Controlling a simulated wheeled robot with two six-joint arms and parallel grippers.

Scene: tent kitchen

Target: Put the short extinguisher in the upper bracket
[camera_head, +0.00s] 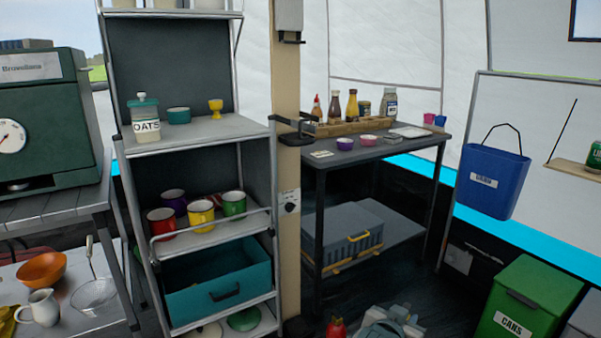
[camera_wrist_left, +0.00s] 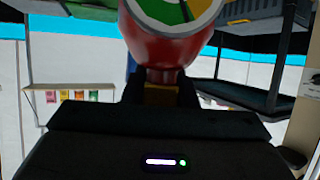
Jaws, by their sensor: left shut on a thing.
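The short extinguisher (camera_wrist_left: 165,48) is red, with a green, yellow and white round face at the top edge of the left wrist view. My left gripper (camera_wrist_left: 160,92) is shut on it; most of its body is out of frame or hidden. In the head view a small red thing (camera_head: 336,328) shows at the bottom edge beside a grey arm part; I cannot tell whether it is the held extinguisher. The upper bracket (camera_head: 291,137) is black, empty, and sits on the beige post. My right gripper is not identifiable in view.
The beige post (camera_head: 287,90) stands between the grey shelf rack (camera_head: 215,130) with mugs and the dark table (camera_head: 375,150) with bottles. A grey unit (camera_head: 289,16) hangs above the bracket. A blue bin (camera_head: 492,180) and a green bin (camera_head: 530,298) are at right.

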